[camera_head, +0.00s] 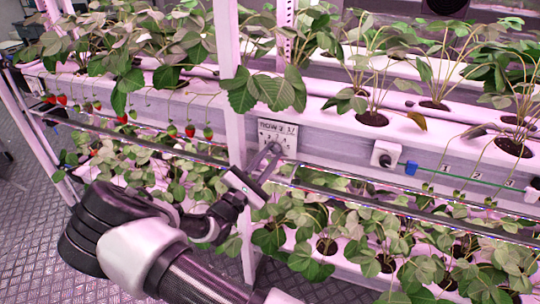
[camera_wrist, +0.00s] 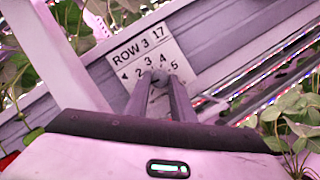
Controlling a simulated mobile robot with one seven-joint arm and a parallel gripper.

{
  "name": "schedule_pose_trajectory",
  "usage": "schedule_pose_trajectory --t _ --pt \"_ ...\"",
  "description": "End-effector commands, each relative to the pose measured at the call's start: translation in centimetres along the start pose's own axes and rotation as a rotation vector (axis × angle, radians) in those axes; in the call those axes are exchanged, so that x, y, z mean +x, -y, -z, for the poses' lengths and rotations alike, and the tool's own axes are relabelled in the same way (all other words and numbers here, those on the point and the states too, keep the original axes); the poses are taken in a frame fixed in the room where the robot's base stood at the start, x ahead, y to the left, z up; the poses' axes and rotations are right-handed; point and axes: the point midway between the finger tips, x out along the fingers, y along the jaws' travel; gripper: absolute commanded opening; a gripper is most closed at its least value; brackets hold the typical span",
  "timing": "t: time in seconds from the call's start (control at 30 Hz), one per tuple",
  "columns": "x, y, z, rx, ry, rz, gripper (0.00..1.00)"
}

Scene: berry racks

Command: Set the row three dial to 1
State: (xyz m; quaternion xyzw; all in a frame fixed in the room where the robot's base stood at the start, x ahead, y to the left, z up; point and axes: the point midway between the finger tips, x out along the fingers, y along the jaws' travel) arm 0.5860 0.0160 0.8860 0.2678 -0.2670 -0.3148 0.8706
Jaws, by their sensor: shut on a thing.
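A white dial plate (camera_head: 285,128) marked "ROW 3" is fixed to the front of the upper trough, just right of a white post. In the wrist view the plate (camera_wrist: 178,47) shows tilted, with numbers up to 5 in an arc. The small grey knob of the row three dial (camera_wrist: 160,78) sits below the 3. My gripper (camera_wrist: 160,84) is shut on the knob, one finger on each side. In the head view my gripper (camera_head: 270,150) reaches the plate from the lower left. The fingers hide much of the knob, and I cannot tell which number it points to.
The white upright post (camera_head: 229,90) stands close left of the plate. A white box with a black knob (camera_head: 385,154) and a blue piece (camera_head: 411,168) are to the right. Strawberry leaves (camera_head: 262,92) hang above the plate, and a lower planted row (camera_head: 300,240) lies below.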

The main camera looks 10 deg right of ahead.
Motion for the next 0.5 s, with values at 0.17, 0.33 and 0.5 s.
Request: schedule_pose_trajectory --t 0.17,0.33,0.5 --pt "-0.03 0.02 0.04 0.011 -0.001 0.006 0.00" --pt "-0.03 0.03 0.05 0.011 -0.001 0.006 0.00" --pt "-0.03 0.02 0.05 0.010 -0.002 0.005 0.30"
